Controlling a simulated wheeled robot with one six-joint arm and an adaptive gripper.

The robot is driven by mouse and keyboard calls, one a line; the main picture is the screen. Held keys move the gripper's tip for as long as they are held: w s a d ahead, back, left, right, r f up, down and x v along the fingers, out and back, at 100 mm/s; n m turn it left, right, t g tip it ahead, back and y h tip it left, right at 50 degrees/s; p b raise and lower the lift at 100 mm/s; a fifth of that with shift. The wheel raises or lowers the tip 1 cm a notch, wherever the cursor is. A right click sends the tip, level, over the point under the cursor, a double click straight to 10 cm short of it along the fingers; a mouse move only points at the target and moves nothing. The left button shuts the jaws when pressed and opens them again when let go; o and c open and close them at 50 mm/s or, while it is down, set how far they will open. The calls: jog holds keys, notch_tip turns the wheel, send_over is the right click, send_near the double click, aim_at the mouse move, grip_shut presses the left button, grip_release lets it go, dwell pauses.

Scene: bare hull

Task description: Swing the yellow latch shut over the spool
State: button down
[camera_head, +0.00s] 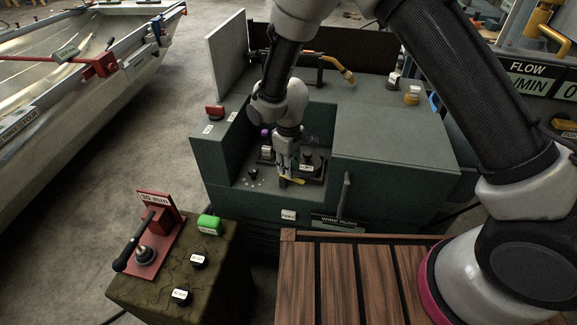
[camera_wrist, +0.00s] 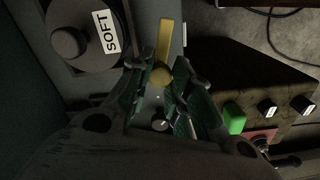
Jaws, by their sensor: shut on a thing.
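The yellow latch (camera_wrist: 165,42) is a flat bar with a round knob end in the wrist view. It also shows as a small yellow strip in the head view (camera_head: 296,181), low in the green machine's recess. My gripper (camera_wrist: 166,72) is shut on the latch at its knob end, and it points down into the recess in the head view (camera_head: 284,174). The dark spool (camera_wrist: 82,50) carries a SOFT label and a round hub. The latch lies beside the spool, apart from its label and hub. My gripper partly hides this area in the head view.
The green machine's (camera_head: 395,140) recess walls stand on both sides of my gripper. A slatted wooden bench (camera_head: 340,275) is in front. A mossy block (camera_head: 215,270) with a red fixture (camera_head: 160,225) and a green piece (camera_head: 208,223) stands at front left.

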jog(key=n, duration=0.3)
jog(key=w+n, duration=0.1)
jog(key=n, duration=0.2)
jog(key=shift+w+n, duration=0.1)
jog(key=shift+n, duration=0.3)
jog(key=shift+w+a+n, duration=0.1)
jog(key=shift+w+n, duration=0.05)
jog(key=shift+n, duration=1)
jog(key=shift+w+a+n, duration=0.1)
jog(key=shift+w+n, duration=0.1)
jog(key=shift+n, duration=0.9)
jog(key=shift+w+n, duration=0.15)
jog(key=shift+n, duration=1)
jog(key=c, duration=1.3)
grip_release()
jog(key=shift+o, duration=0.2)
jog(key=shift+r, duration=0.1)
